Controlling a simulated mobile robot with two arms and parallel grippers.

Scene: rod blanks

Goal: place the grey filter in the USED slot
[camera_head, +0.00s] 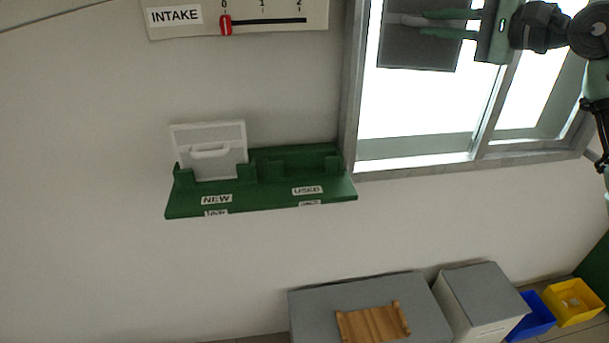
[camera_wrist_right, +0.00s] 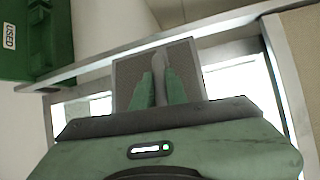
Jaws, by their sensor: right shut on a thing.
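The grey filter (camera_head: 408,52) is a dark square panel at the top right of the head view, in front of the window. My right gripper (camera_head: 428,23) is shut on its handle. In the right wrist view the filter (camera_wrist_right: 128,80) shows behind the green fingers (camera_wrist_right: 160,88). The green shelf (camera_head: 262,205) is on the wall, left of and below the filter. Its USED slot (camera_head: 300,168) is on the right and looks empty. A white filter (camera_head: 211,160) stands in the NEW slot on the left. My left gripper is not in view.
The window frame (camera_head: 350,90) borders the shelf's right end. An INTAKE gauge panel (camera_head: 240,30) with a red slider is above. Below are a grey-topped box (camera_head: 310,310) with a wooden tray (camera_head: 372,323), another box (camera_head: 480,290), and blue (camera_head: 532,318) and yellow (camera_head: 572,302) bins.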

